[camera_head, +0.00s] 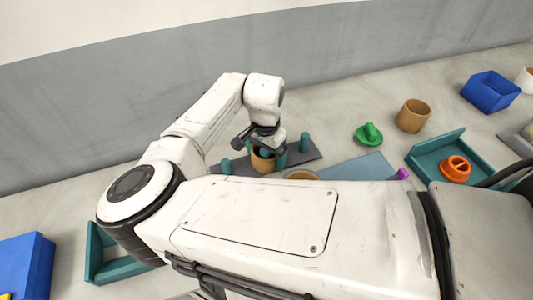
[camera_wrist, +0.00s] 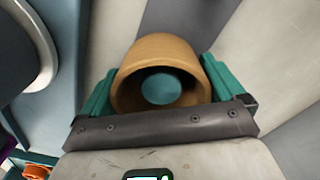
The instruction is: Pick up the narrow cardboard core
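A brown cardboard core (camera_head: 262,163) stands upright around a teal peg on a grey pegboard (camera_head: 230,166). In the wrist view the core (camera_wrist: 150,52) lies between my teal finger pads, with the peg's round top (camera_wrist: 161,89) inside its mouth. My gripper (camera_head: 262,147) is over this core, its fingers spread wide on either side; any contact is hard to see. A second core (camera_head: 302,174) shows only its rim behind my arm. A wider-looking core (camera_head: 412,115) stands apart to the right. I cannot measure which core is narrowest.
Bare teal pegs (camera_head: 305,142) rise from the board close to my gripper. To the right are a blue-grey mat (camera_head: 355,168), a green object (camera_head: 368,134), a teal tray (camera_head: 440,148) with an orange reel (camera_head: 455,169), and a blue box (camera_head: 490,91). Another blue box (camera_head: 25,265) is at lower left.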

